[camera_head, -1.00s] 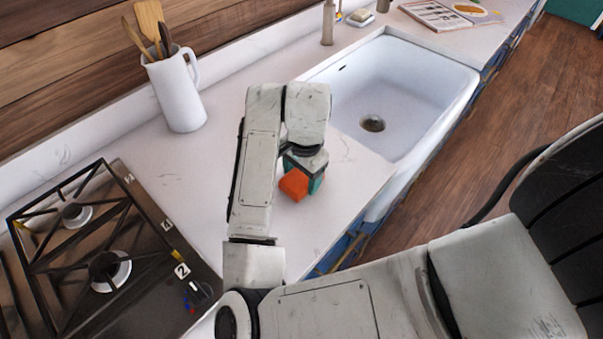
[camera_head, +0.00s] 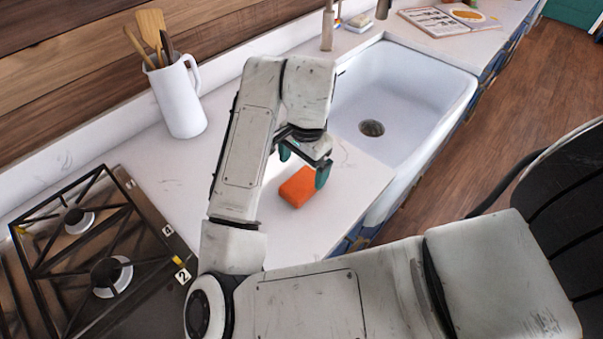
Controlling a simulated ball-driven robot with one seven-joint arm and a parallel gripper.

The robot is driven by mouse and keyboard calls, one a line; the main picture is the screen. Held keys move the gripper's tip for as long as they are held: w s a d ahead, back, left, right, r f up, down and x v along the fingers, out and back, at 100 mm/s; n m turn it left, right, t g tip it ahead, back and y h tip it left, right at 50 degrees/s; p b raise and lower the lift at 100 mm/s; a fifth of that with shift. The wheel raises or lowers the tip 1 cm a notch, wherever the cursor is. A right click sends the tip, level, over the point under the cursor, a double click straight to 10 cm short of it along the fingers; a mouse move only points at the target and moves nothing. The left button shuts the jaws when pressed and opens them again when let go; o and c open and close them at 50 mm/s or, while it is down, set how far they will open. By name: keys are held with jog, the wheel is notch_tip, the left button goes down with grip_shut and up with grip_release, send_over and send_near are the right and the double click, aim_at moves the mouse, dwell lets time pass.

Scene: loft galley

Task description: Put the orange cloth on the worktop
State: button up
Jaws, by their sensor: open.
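The orange cloth (camera_head: 297,187) is a small folded block lying on the white worktop (camera_head: 185,178), between the hob and the sink. My gripper (camera_head: 304,167) is open, with its two green fingertips apart. In the picture it is just above the cloth, and one fingertip overlaps the cloth's right edge. Whether that fingertip touches the cloth is hard to tell.
A white sink (camera_head: 405,90) lies to the right of the cloth. A white jug (camera_head: 178,98) with wooden utensils stands at the back left. A black gas hob (camera_head: 85,265) is at the left. An open book (camera_head: 445,20) lies beyond the sink.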

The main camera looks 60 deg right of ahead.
aim_at(305, 185)
notch_tip(305, 185, up, 6)
jog(key=shift+s+p, duration=0.25)
jog(key=shift+p, duration=0.1)
dwell(0.5)
